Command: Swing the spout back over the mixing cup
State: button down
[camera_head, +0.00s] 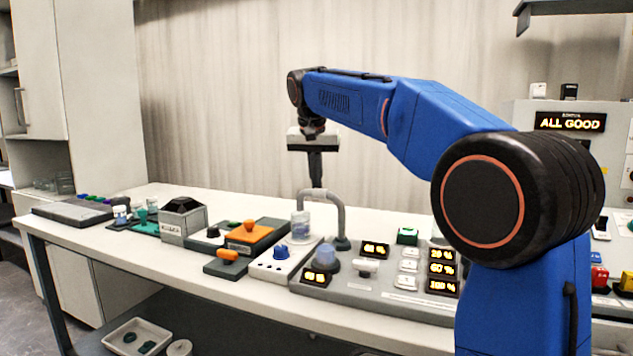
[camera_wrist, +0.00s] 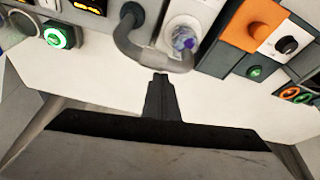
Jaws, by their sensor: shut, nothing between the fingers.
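The spout (camera_head: 338,207) is a grey bent pipe rising from a round base on the grey control panel. It also shows in the wrist view (camera_wrist: 126,42). Its free end points left in the head view, at a clear cup (camera_head: 300,228), which I take for the mixing cup. In the wrist view a clear round shape with blue-purple in it (camera_wrist: 183,40) lies beside the spout's end; exact alignment is unclear. My gripper (camera_head: 316,185) is shut and empty, fingers down, close to the spout's bend. Its fingertips (camera_wrist: 160,77) look just short of the pipe; contact cannot be told.
The grey panel (camera_head: 390,302) carries lit displays and buttons. A white box with a blue knob (camera_head: 281,252) and an orange block (camera_head: 258,233) stand to the left. A sign (camera_head: 570,122) reads "ALL GOOD". The white bench front (camera_wrist: 95,85) is bare.

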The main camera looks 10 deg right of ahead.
jog(key=shift+s+a+n, duration=0.2)
jog(key=shift+a+n, duration=0.05)
jog(key=shift+n, duration=0.25)
dwell(0.3)
jog(key=shift+s+a+n+y, duration=0.3)
jog(key=shift+s+n, duration=0.15)
jog(key=shift+n, duration=0.25)
jog(key=shift+s+a+n+y, duration=0.3)
jog(key=shift+s+n, duration=0.1)
jog(key=shift+n, duration=0.3)
jog(key=s+n+y, duration=0.1)
jog(key=s+n, duration=0.2)
jog(key=n, duration=0.1)
jog(key=s+n+g+y, duration=0.1)
jog(key=s+n, duration=0.2)
jog(key=n, duration=0.1)
jog(key=s+d+n+y, duration=0.1)
jog(key=s+n, duration=0.2)
jog(key=n, duration=0.2)
jog(key=shift+s+g+y, duration=0.2)
jog(key=shift+g+y, duration=0.1)
jog(key=shift+y, duration=0.1)
